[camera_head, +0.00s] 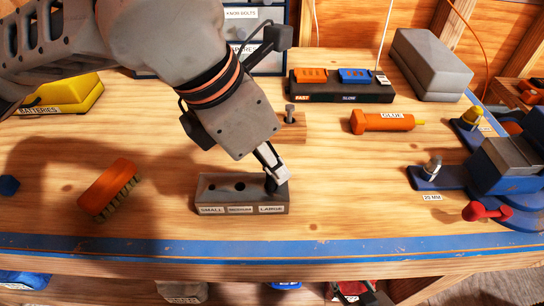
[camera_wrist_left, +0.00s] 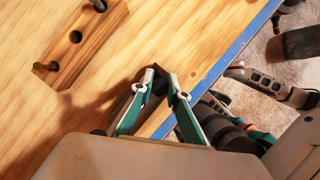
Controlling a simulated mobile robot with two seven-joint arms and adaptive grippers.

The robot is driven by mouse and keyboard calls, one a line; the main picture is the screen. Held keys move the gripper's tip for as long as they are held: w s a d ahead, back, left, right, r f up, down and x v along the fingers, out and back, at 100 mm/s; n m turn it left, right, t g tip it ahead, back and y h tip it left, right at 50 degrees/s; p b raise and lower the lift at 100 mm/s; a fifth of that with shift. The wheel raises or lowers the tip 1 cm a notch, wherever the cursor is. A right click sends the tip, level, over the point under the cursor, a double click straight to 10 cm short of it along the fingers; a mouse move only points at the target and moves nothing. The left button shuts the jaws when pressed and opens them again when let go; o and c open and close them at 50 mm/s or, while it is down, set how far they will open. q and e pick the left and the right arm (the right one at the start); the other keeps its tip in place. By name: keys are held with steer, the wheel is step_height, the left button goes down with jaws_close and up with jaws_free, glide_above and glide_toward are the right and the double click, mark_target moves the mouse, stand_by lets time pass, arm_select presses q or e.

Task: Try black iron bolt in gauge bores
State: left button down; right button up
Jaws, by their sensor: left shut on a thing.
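The grey gauge block (camera_head: 242,192) lies near the front edge of the bench, with bores labelled SMALL, MEDIUM and LARGE from left to right. My left gripper (camera_head: 273,172) is shut on the black iron bolt (camera_head: 276,188) at the LARGE bore. The small and medium bores look empty. The fingers hide part of the bolt, and I cannot tell how deep it sits. In the left wrist view my left gripper's fingers (camera_wrist_left: 157,78) come close together at the tips; the bolt there is not clear.
A wooden bolt rack (camera_head: 292,128) stands just behind, holding a bolt; it also shows in the left wrist view (camera_wrist_left: 82,48). An orange brush (camera_head: 110,188) lies left. Bench between block and vise is clear.

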arm_select(q)
steer(key=shift+f+b, duration=0.8)
steer(key=shift+f, duration=0.45)
arm_select(e)
steer(key=shift+s+f, duration=0.3)
steer(key=shift+f, duration=0.3)
steer(key=shift+s+f, duration=0.25)
steer(key=shift+f, duration=0.35)
arm_select(q)
steer(key=c, duration=1.9)
jaws_free()
steer(key=v, duration=1.2)
